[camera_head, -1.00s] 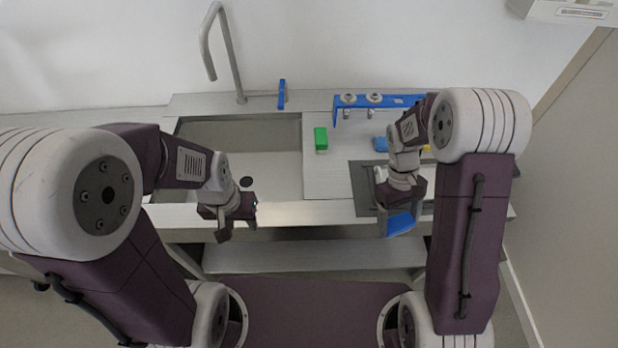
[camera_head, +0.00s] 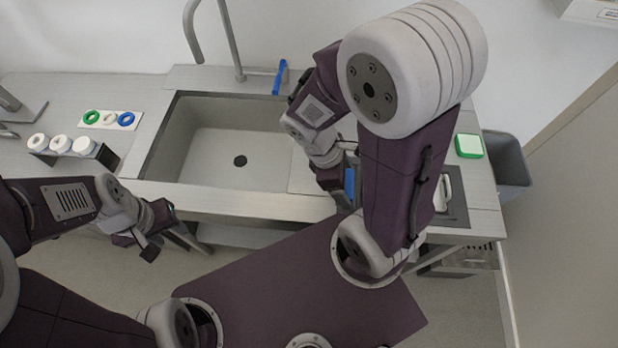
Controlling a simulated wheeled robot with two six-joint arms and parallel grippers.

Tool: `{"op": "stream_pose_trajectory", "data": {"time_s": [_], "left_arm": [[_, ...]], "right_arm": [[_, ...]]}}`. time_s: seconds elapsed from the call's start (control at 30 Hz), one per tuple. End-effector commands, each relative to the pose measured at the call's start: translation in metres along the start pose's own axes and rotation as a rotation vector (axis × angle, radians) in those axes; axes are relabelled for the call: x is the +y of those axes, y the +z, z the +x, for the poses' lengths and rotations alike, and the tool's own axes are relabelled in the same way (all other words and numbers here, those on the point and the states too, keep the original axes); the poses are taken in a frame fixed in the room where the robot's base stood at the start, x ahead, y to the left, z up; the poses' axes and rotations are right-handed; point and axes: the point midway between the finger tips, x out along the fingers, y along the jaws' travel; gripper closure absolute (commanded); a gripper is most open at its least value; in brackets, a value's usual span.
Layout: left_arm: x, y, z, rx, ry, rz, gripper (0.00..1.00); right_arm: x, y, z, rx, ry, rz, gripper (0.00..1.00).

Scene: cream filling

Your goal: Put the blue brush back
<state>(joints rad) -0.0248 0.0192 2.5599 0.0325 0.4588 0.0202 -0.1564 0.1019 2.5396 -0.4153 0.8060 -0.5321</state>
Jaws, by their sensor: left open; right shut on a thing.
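My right gripper (camera_head: 347,198) is shut on a blue thing (camera_head: 350,184), which looks like the blue brush. Only its blue part shows, and my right arm hides much around it. The gripper holds it near the front edge of the counter, right of the sink. My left gripper (camera_head: 146,243) is open and empty, in front of the counter at the left. Another narrow blue object (camera_head: 280,77) stands behind the sink beside the tap; its kind is unclear.
The sink (camera_head: 240,160) looks empty. Left of it are a strip with green, white and blue rings (camera_head: 109,119) and a rack of white-topped items (camera_head: 75,148). A green and white box (camera_head: 469,146) and a grey bin (camera_head: 507,165) are at the right.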

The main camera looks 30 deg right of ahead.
Motion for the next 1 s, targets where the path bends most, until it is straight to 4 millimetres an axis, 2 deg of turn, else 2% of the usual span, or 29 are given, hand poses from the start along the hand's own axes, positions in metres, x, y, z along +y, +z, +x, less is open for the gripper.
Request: {"op": "stream_pose_trajectory", "data": {"time_s": [0.1,0.3,0.43,0.67,0.9,1.0], "left_arm": [[0.000,-0.001,-0.008,0.000,0.000,0.000,0.57],[0.000,-0.001,-0.007,0.000,0.000,0.000,0.57],[0.000,-0.001,-0.009,0.000,0.000,0.000,0.57],[0.000,-0.001,-0.010,0.000,0.000,0.000,0.57],[0.000,-0.001,-0.010,0.000,0.000,0.000,0.57],[0.000,-0.001,-0.010,0.000,0.000,0.000,0.57]], "right_arm": [[0.013,-0.019,0.005,-0.005,-0.006,-0.004,0.61],[0.050,-0.069,0.021,-0.004,-0.003,-0.002,0.61],[0.066,-0.092,0.027,-0.002,-0.002,-0.001,0.61],[0.074,-0.103,0.031,0.000,-0.001,0.001,0.61],[0.073,-0.117,0.065,-0.003,-0.003,-0.001,0.61],[0.074,-0.118,0.068,0.000,-0.002,0.002,0.61]]}}
